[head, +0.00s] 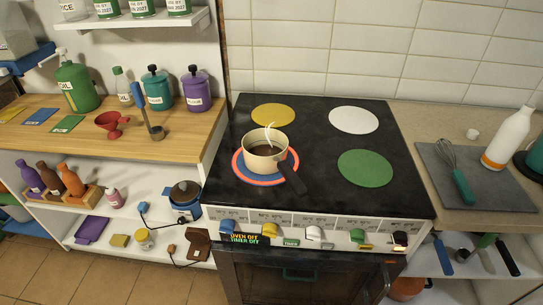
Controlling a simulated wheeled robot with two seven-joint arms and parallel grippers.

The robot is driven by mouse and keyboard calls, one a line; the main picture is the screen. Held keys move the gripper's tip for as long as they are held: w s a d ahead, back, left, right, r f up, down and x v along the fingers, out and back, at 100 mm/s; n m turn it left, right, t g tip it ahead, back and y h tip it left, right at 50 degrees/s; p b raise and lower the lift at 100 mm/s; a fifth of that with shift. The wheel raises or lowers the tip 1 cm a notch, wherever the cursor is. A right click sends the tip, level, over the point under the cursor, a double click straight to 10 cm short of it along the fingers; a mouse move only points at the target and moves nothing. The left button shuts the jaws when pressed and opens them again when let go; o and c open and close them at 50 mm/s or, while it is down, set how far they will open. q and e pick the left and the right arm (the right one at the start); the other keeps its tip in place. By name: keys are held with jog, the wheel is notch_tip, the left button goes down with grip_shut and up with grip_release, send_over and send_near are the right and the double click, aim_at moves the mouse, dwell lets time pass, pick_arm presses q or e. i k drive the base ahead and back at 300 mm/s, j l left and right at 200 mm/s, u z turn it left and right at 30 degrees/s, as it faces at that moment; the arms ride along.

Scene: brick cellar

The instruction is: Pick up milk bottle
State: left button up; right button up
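A white bottle (510,137) with an orange-brown band near its base stands at the right, on the counter side of the stove. It looks like the milk bottle, but its label is not readable. It stands upright on or at the edge of a dark grey board (447,182), right of a whisk. Neither of my grippers shows in the head view.
A teal-handled whisk (461,183) lies on the board, left of the bottle. A teal object stands right beside the bottle, cut off by the picture edge. A pot (263,156) with dark contents sits on the stove (320,181), its handle pointing frontward.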

aim_at(514, 131)
jog(key=z, duration=1.35)
